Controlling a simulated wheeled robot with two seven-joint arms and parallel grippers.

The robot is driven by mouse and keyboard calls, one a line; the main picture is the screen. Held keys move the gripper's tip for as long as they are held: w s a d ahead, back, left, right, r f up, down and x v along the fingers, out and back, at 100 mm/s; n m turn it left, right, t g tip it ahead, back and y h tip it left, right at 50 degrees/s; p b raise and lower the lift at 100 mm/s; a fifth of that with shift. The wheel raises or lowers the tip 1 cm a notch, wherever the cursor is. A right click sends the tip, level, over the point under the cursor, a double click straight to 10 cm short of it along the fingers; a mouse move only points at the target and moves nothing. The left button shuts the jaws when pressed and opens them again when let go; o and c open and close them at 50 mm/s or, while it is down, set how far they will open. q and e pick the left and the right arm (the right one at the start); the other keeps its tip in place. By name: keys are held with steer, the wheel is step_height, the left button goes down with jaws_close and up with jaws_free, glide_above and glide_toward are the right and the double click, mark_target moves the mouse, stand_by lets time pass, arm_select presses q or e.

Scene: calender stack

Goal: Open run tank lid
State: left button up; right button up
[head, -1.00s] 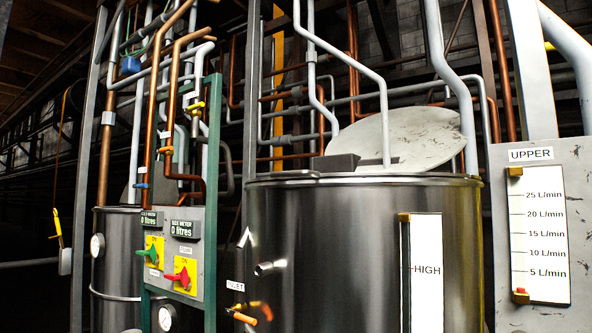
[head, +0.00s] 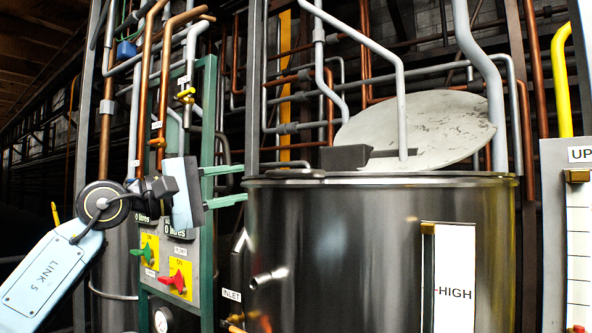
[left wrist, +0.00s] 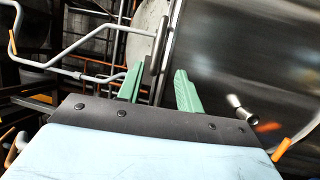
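The large steel tank (head: 350,240) stands in the middle of the head view. A pale round lid-like disc (head: 420,130) stands tilted up at its top, partly behind a grey pipe. A low dark handle-like bar (head: 297,174) lies at the tank's left top rim. My left gripper (head: 246,183) is just left of that rim, with its two green fingers apart and nothing between them. In the left wrist view the open fingers (left wrist: 159,70) point toward the rim and a dark bar (left wrist: 159,45) beside the pale disc (left wrist: 146,25). My right gripper is in neither view.
A control panel (head: 205,265) with red and green valve handles stands behind and below my left gripper. Copper and grey pipes crowd above the tank. A white level strip marked HIGH (head: 455,270) is on the tank front. A gauge board (head: 555,240) stands at right.

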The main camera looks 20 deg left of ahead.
mark_target(282, 173)
arm_select(q)
steer(key=p+x, duration=0.1)
steer(key=x, duration=0.5)
steer(key=p+x, duration=0.2)
steer(key=x, duration=0.4)
steer(key=shift+d+r, duration=0.1)
steer(key=shift+r, duration=0.15)
steer(key=shift+w+d, duration=0.3)
steer(key=shift+w, duration=0.05)
steer(key=shift+r, duration=0.1)
jaws_close()
